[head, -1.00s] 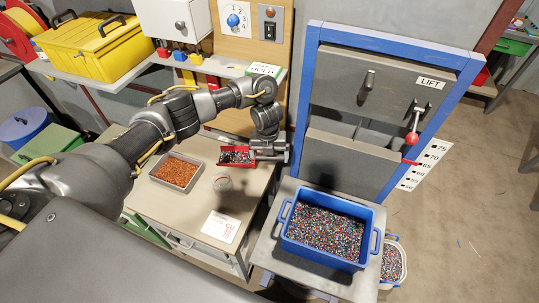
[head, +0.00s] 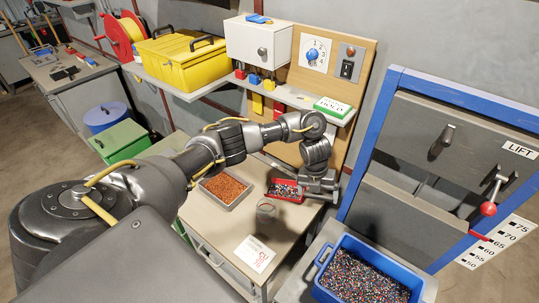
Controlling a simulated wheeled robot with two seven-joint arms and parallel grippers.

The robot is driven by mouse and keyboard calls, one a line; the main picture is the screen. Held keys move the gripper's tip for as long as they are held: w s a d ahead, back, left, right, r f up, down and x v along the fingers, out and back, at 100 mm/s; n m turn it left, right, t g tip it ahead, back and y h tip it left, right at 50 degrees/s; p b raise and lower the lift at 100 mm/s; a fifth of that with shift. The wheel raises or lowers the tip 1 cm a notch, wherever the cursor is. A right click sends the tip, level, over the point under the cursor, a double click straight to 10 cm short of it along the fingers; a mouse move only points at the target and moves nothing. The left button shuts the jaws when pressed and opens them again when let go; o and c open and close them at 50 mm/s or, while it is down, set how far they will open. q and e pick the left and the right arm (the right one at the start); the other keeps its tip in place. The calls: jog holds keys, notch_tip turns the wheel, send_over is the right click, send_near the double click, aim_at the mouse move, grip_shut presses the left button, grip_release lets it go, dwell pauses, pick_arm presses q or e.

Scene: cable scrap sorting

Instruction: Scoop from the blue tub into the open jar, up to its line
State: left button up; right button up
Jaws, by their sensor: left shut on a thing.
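The blue tub (head: 327,285) stands at the lower right, full of dark mixed granules with red and blue specks, its lower part cut off by the picture edge. My left gripper (head: 318,187) is shut on a red scoop (head: 283,196), which holds similar dark granules. The scoop is over or on the bench, just beyond the jar; I cannot tell its exact height. The clear open jar (head: 266,211) stands on the bench, left of the tub. Its line and fill level are too small to tell. My right gripper is not in view.
A grey tray of orange granules (head: 244,203) lies left of the jar. A white card with red print (head: 254,254) lies in front. A shelf (head: 290,97) with a green-and-white box (head: 333,107) is above. The lift frame (head: 366,150) stands at right.

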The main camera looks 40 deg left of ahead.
pick_arm(q)
jog(key=shift+s+a+r+t+h+b, duration=0.15)
jog(key=shift+a+r+t+h+b, duration=0.15)
jog(key=shift+a+h+b, duration=0.4)
jog(key=shift+r+h, duration=0.25)
jog(key=shift+h, duration=0.15)
